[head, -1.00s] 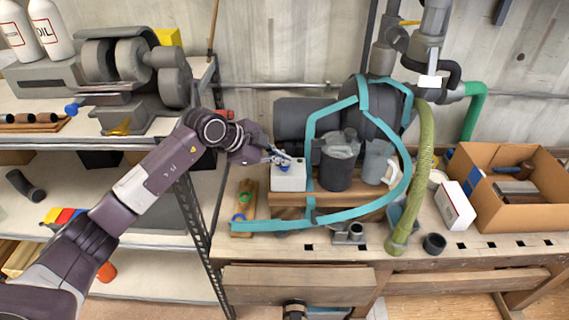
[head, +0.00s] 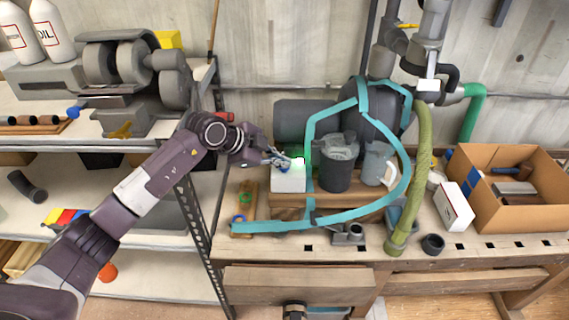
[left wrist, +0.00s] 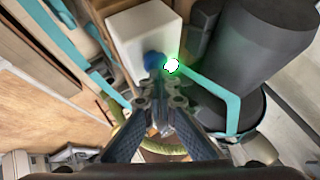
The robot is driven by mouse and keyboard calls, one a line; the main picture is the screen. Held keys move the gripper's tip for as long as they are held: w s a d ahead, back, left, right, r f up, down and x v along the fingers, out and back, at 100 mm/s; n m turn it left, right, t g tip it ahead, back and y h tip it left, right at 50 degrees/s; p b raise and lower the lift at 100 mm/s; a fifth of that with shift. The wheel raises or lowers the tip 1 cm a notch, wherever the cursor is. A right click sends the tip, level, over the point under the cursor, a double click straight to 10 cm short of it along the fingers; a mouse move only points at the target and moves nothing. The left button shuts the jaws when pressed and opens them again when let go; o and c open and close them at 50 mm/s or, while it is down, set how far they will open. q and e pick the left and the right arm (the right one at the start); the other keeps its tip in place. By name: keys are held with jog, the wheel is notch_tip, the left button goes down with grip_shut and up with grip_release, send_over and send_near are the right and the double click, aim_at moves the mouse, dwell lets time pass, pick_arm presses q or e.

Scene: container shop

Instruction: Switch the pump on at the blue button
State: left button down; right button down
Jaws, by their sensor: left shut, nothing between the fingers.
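The white switch box (head: 288,182) stands on the bench at the left of the pump assembly. Its blue button (left wrist: 152,59) shows in the left wrist view, partly covered by my fingertips. A small green light (head: 299,161) glows brightly at the top of the box; it also shows beside the button in the left wrist view (left wrist: 171,66). My left gripper (head: 284,162) is shut and empty, its fingertips at the button. They look to be touching it. The pump's dark grey body (head: 375,110) is behind, with grey canisters (head: 338,165) to the right. My right gripper is not in view.
A teal hose (head: 275,225) loops around the canisters and box. A thick green hose (head: 417,180) hangs to the right. A cardboard box (head: 515,215) stands at the bench's right. Metal shelves (head: 100,200) stand on the left. The bench's front strip is partly clear.

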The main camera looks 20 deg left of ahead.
aim_at(282, 170)
pick_arm(q)
notch_tip(282, 170, up, 6)
jog(key=p, duration=0.5)
jog(key=shift+r+p, duration=0.1)
jog(key=shift+p, duration=0.25)
